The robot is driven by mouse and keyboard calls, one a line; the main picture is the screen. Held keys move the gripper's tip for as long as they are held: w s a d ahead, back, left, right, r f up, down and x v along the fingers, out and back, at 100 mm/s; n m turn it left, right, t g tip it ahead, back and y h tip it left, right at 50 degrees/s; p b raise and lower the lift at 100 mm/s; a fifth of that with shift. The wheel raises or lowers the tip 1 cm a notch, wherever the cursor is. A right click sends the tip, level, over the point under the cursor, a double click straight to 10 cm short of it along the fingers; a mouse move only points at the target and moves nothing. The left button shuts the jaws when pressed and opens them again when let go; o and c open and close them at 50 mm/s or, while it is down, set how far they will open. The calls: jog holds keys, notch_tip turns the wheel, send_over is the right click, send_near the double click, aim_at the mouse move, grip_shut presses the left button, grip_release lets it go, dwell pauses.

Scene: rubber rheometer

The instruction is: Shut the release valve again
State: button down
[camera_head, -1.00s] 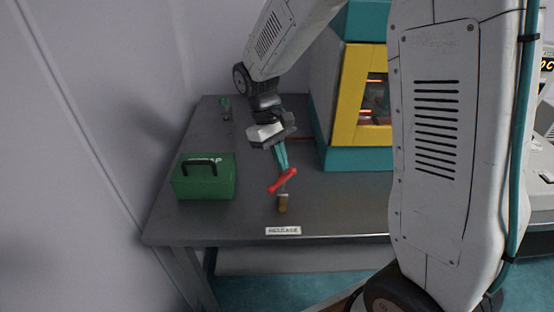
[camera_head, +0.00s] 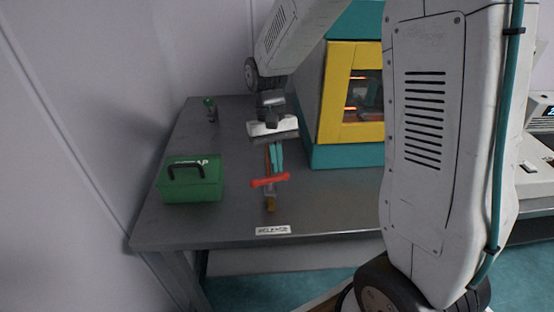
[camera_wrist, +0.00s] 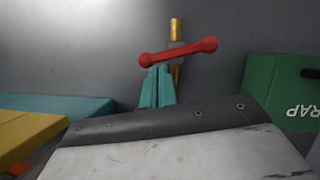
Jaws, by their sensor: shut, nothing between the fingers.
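The release valve has a red bar handle (camera_head: 270,181) with knobbed ends, above a brass fitting (camera_head: 270,204) on the grey table. In the head view the handle lies nearly crosswise to the fitting, its right end slightly higher. The wrist view also shows the red handle (camera_wrist: 180,50) and the brass end (camera_wrist: 176,29). My gripper (camera_head: 276,170) has its teal fingers closed together, with nothing between them. Their tips are right by the handle, and in the wrist view they (camera_wrist: 157,85) overlap its left part. I cannot tell whether they touch it. A RELEASE label (camera_head: 273,230) is at the table's front edge.
A green box (camera_head: 191,182) with a black handle stands left of the valve. A teal and yellow machine (camera_head: 330,110) with a glowing window stands to the right. The table (camera_head: 225,222) is clear around the valve.

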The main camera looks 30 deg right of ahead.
jog(key=shift+s+a, duration=0.3)
jog(key=shift+a, duration=0.35)
jog(key=v, duration=0.8)
jog(key=shift+d, duration=0.3)
jog(key=s+d+r+n+t, duration=0.1)
jog(key=s+r+t, duration=0.2)
jog(key=s, duration=0.8)
jog(key=s+d+r+t, duration=0.1)
jog(key=s+r, duration=0.3)
jog(key=s, duration=0.7)
jog(key=shift+s+n+t+h, duration=0.3)
jog(key=shift+s+n+t, duration=0.1)
jog(key=shift+t, duration=0.5)
